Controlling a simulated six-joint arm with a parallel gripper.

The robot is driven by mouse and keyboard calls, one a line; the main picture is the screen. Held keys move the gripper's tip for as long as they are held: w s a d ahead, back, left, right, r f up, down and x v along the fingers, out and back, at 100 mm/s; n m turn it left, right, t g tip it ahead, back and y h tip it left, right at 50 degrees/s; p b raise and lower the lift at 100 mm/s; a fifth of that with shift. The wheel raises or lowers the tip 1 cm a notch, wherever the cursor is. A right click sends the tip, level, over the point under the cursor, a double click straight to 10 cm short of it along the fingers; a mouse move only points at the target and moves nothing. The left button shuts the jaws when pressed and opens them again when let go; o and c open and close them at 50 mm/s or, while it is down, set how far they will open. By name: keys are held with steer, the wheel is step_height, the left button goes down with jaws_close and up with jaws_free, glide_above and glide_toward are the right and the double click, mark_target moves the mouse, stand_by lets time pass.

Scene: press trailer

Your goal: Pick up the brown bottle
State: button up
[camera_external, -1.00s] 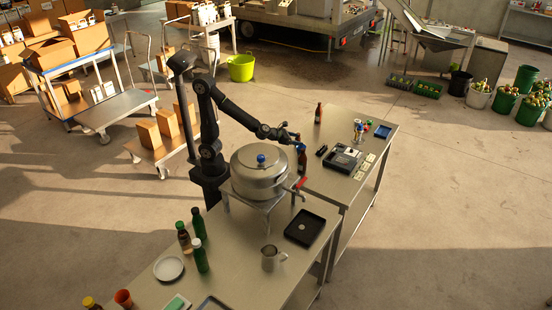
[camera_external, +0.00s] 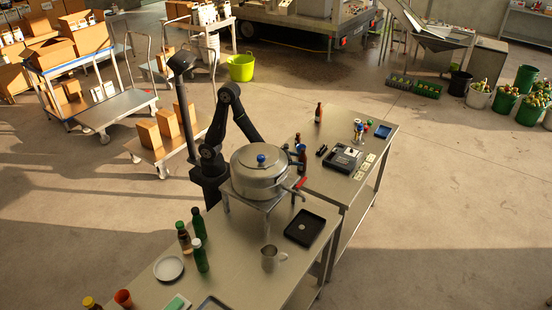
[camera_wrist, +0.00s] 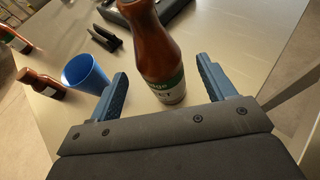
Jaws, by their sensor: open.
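The brown bottle (camera_wrist: 158,45) stands between the spread fingers of my gripper (camera_wrist: 162,70) in the wrist view. It has a green and white label, and its neck is cut off by the top edge. The fingers lie on either side with gaps that show table. In the external view a brown bottle (camera_external: 302,162) beside the pot appears to be this one.
A blue cup (camera_wrist: 86,74) stands just left of my left finger, with a smaller brown bottle (camera_wrist: 40,84) beyond it. Black objects (camera_wrist: 105,38) lie farther back. The large metal pot (camera_external: 260,170) stands close by. Another brown bottle (camera_external: 319,112) stands at the table's far end.

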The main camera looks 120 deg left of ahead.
mark_target(305, 159)
steer(key=shift+f+x, duration=0.2)
steer(key=shift+x, duration=1.35)
steer(key=shift+f+x, duration=0.15)
steer(key=shift+x, duration=1.45)
steer(key=shift+s+d, duration=0.1)
steer(key=shift+s, duration=0.05)
steer(key=c, duration=1.4)
steer(key=shift+r, duration=0.15)
steer(key=shift+r, duration=0.8)
steer(key=s+r, duration=0.2)
steer(key=s, duration=1.5)
steer(key=shift+s, duration=0.35)
